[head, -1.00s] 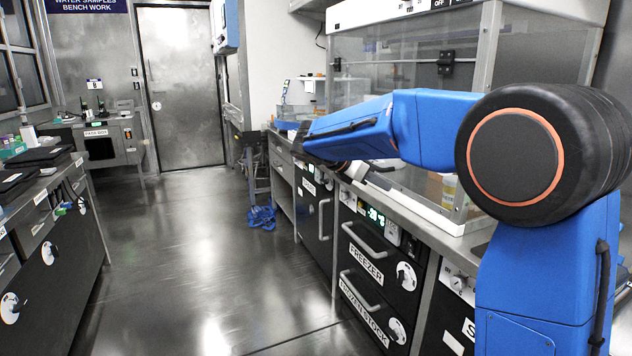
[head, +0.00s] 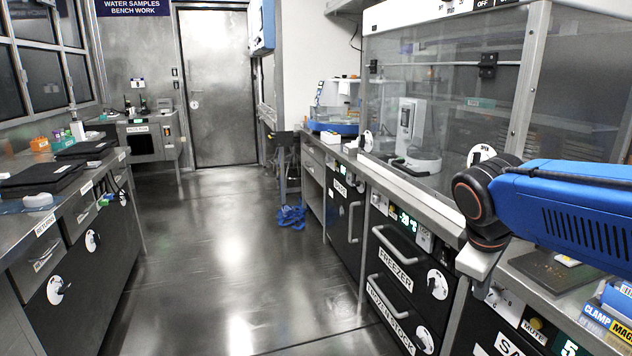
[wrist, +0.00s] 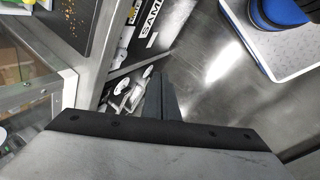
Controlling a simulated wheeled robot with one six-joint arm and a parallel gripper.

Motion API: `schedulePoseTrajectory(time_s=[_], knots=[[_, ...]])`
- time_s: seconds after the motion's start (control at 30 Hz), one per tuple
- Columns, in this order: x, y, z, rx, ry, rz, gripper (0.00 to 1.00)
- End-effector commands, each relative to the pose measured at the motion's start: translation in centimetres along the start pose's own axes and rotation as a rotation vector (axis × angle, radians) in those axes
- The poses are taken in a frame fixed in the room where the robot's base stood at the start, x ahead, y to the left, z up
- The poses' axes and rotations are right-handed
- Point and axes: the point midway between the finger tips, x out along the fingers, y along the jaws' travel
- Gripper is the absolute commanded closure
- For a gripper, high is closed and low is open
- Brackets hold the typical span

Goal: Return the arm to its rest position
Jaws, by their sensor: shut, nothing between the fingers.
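My gripper (wrist: 158,95) shows in the wrist view as dark fingers, shut with nothing between them. They point down past the bench front, above the floor. In the head view my blue forearm comes in from the right edge and ends in a black wrist joint with an orange ring. A grey end part hangs below it (head: 481,264), in front of the right bench; its fingers cannot be made out there. My upper arm is out of the head view.
The right bench (head: 352,160) carries a glass-fronted hood (head: 440,90), with freezer drawers (head: 398,268) below. A dark speckled board (head: 548,272) and boxes (head: 610,318) lie close to my arm. The left bench (head: 80,190) holds black cases. The floor (head: 225,260) between is open.

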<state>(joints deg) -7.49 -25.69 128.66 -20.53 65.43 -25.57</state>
Motion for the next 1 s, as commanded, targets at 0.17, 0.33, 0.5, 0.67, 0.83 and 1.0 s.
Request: schedulePoseTrajectory(time_s=[0.17, 0.33, 0.5, 0.67, 0.83, 1.0], knots=[[0.8, -4.4, 3.2, 0.251, 0.092, -0.067, 1.0], [1.7, -8.4, 5.3, 0.484, 0.17, -0.138, 1.0], [2.5, -11.2, 6.5, 0.66, 0.222, -0.196, 1.0], [2.9, -12.4, 6.8, 0.736, 0.244, -0.222, 1.0], [2.9, -12.5, 6.9, 0.745, 0.246, -0.225, 1.0], [2.9, -12.5, 6.9, 0.745, 0.246, -0.225, 1.0]])
